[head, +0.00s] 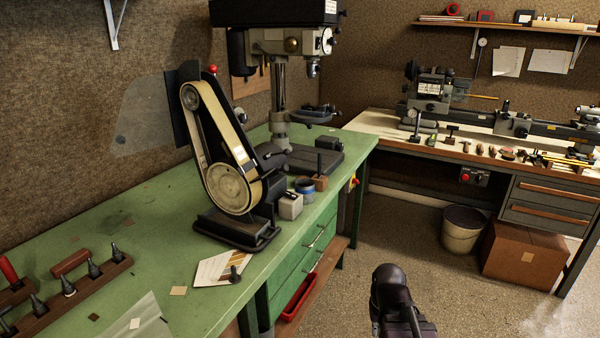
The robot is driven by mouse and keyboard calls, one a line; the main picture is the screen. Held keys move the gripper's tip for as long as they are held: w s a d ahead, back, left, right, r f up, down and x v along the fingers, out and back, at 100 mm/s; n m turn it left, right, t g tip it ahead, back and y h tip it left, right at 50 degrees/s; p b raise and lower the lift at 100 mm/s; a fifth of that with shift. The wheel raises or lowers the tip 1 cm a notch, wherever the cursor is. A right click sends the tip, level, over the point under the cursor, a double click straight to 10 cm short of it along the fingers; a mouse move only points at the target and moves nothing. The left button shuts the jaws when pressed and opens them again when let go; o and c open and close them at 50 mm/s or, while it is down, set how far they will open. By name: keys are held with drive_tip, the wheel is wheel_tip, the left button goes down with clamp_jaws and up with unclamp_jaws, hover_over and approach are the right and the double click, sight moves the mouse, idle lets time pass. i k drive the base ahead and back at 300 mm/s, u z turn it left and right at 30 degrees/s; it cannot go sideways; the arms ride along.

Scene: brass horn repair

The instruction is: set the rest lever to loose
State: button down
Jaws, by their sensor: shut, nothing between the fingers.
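A belt grinder (236,183) with a tan belt stands on the green workbench in the head view. A dark part that looks like its work rest (268,157) sticks out at the right of the belt. I cannot make out a marked rest lever or its setting. A red ball knob (212,69) sits at the top of the grinder; I cannot tell what it works. My gripper (408,318) is dark, shut and empty at the bottom edge, in front of the bench and well apart from the grinder. Its fingertips are not clear.
The green bench (160,245) also carries a drill press (280,90), small pots, a card and a tool rack (70,290). A red tray (298,298) sits low under the bench. A bucket (463,230) and cardboard box (522,255) stand beyond open floor.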

sight(286, 151)
drive_tip(key=k, duration=1.3)
drive_tip(key=u, duration=0.3)
drive_tip(key=i, duration=1)
drive_tip(key=u, duration=0.05)
